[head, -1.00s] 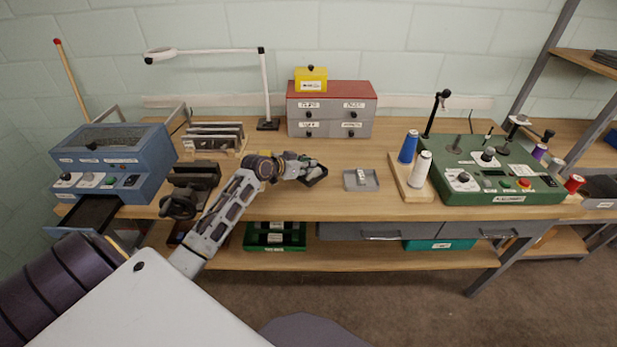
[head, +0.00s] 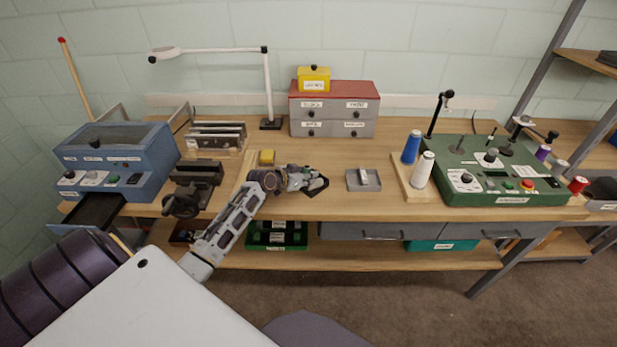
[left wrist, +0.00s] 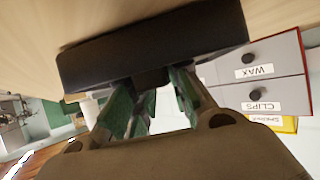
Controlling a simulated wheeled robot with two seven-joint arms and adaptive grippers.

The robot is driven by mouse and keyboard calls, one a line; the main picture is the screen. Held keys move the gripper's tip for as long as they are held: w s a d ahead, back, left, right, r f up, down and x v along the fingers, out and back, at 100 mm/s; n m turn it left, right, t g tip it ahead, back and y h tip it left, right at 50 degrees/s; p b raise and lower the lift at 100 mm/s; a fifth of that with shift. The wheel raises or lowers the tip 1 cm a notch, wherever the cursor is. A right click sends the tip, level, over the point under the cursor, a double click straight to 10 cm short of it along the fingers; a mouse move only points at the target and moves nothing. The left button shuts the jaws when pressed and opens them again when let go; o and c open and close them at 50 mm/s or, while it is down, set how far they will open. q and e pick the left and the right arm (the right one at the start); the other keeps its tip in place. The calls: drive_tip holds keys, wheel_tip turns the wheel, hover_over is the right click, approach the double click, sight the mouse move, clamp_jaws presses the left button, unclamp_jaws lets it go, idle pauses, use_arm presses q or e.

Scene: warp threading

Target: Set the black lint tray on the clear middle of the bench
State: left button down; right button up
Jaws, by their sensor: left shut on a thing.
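My left gripper (head: 312,183) is over the bench (head: 330,207), left of the small grey tray. It is shut on a black thing that I take for the black lint tray. In the left wrist view the lint tray (left wrist: 150,48) spans the top middle as a wide dark bar, with the fingers (left wrist: 150,85) meeting at its middle. Pale wood shows beyond it. In the head view only a small dark shape shows at the fingertips. I cannot tell whether the tray touches the bench. My right gripper is not in view.
A grey tray (head: 374,184) with a small light piece sits right of my gripper. A grey drawer box (head: 333,121) stands behind. Blue and white cones (head: 422,170) and a green machine (head: 500,187) are right. A blue machine (head: 115,160) and a dark clamp (head: 195,180) are left.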

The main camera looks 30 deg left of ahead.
use_arm(q)
drive_tip(key=shift+f, duration=0.15)
drive_tip(key=c, duration=1.3)
unclamp_jaws()
drive_tip(key=shift+s+r, duration=0.1)
drive_tip(key=shift+r, duration=0.1)
drive_tip(key=shift+v, duration=5.9)
drive_tip(key=shift+f, duration=0.1)
